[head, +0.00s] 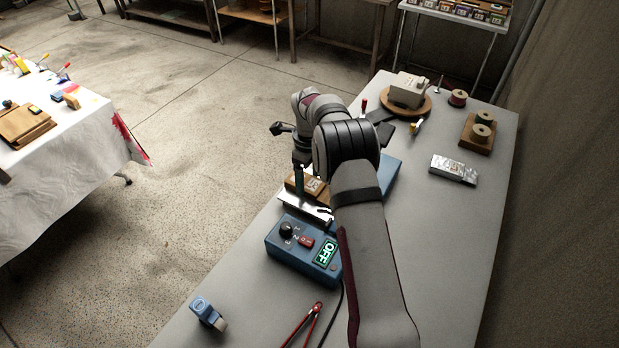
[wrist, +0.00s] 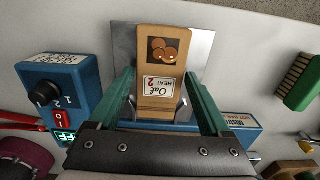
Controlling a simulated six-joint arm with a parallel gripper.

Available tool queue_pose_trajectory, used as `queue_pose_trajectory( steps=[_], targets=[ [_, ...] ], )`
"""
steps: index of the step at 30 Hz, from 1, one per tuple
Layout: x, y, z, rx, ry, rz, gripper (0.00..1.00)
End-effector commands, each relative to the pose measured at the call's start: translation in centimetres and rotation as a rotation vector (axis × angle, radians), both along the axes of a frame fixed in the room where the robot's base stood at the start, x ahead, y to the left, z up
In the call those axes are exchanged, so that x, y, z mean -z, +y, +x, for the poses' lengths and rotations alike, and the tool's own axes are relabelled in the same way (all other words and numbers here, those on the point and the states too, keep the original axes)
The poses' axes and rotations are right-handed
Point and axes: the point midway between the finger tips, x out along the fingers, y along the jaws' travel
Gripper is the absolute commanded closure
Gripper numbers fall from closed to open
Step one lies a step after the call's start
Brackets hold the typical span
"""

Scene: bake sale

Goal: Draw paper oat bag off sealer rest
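The paper oat bag (wrist: 161,72) is brown, with a picture of round cookies and a label reading "Oat HEAT 2". It lies on the bare metal sealer rest (wrist: 200,50); in the head view the bag (head: 314,186) and rest (head: 303,208) are partly covered by my arm. My gripper (wrist: 160,74) has its two green fingers apart, one on each side of the bag. The right fingertip is very close to the bag's edge; I cannot tell whether it touches. A small gap shows at the left. The blue sealer (wrist: 245,122) is partly hidden behind my gripper.
The sealer's control box (head: 300,247) reads OFF, with a dial. Red-handled pliers (head: 304,322) and a blue tape dispenser (head: 207,313) lie on the near table. A green brush (wrist: 300,82) is to the right in the wrist view.

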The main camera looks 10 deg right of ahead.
Motion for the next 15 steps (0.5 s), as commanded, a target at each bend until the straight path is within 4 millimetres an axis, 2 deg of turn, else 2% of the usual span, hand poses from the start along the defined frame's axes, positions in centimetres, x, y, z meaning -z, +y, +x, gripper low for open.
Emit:
queue_pose_trajectory(
  steps=[1, 3, 10, 13, 15],
  targets=[
    [0.0, 0.0, 0.0, 0.000, 0.000, 0.000, 0.07],
    [0.0, 0.0, 0.0, 0.000, 0.000, 0.000, 0.00],
    [-0.2, 0.0, 0.0, 0.000, 0.000, 0.000, 0.00],
    [-1.4, 0.0, 0.1, 0.000, -0.002, -0.001, 0.00],
    [-3.0, 0.0, 0.1, 0.001, -0.004, 0.000, 0.00]
  ],
)
